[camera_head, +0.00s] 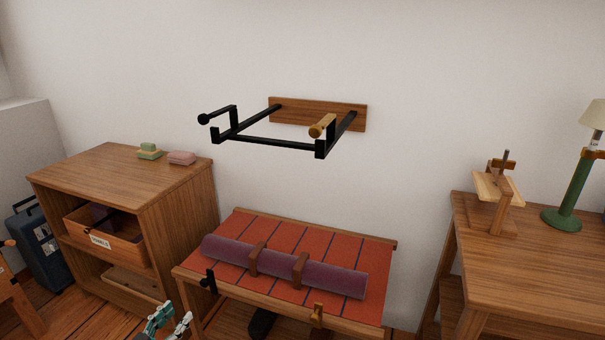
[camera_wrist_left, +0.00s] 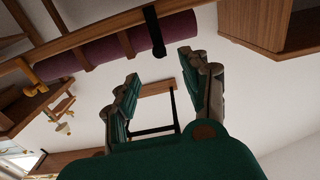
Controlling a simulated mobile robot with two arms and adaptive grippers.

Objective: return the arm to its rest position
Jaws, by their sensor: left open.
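My left gripper (camera_head: 168,322) is at the bottom edge of the head view, left of the bench with the red striped top. Its two fingers are apart with nothing between them. In the left wrist view the open gripper (camera_wrist_left: 165,90) fills the middle, and the wall rack shows beyond the fingers. The purple roll (camera_head: 285,266) lies on the red striped top (camera_head: 340,247), held by two brown straps. It also shows in the left wrist view (camera_wrist_left: 90,52). My right gripper is in neither view.
A wooden cabinet (camera_head: 175,205) with a labelled drawer stands left. A black wall rack (camera_head: 268,142) juts out above the bench. A wooden desk (camera_head: 545,250) with a green lamp (camera_head: 567,195) and a small wooden stand (camera_head: 499,190) is right. A dark suitcase (camera_head: 38,250) stands far left.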

